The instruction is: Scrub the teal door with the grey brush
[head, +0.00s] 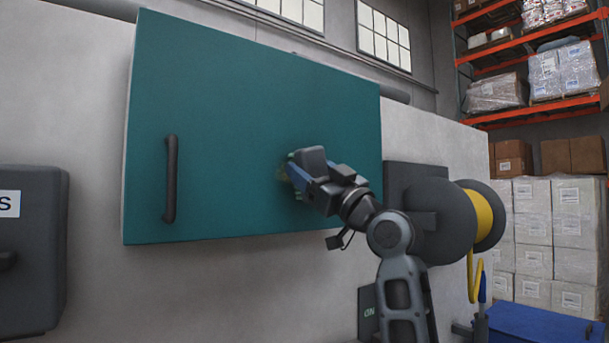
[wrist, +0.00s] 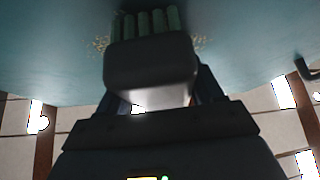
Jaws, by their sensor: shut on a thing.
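The teal door (head: 230,120) is a flat panel on the pale wall, with a dark vertical handle (head: 170,178) near its left edge. It fills the top of the wrist view (wrist: 50,60). My gripper (head: 297,172) is at the lower right part of the door. It is shut on the grey brush (wrist: 150,68), a dark block with green bristles pointing at the door. The bristle tips seem to be at the door face; exact contact is hard to tell. A yellowish speckled patch (wrist: 98,44) shows on the door around the bristles. In the head view, my gripper mostly hides the brush.
A dark grey box (head: 35,240) is on the wall at left. A reel with a yellow hose (head: 482,225) is right of the door, close to my arm. A blue bin (head: 540,322) is at lower right. Shelves with wrapped pallets stand behind.

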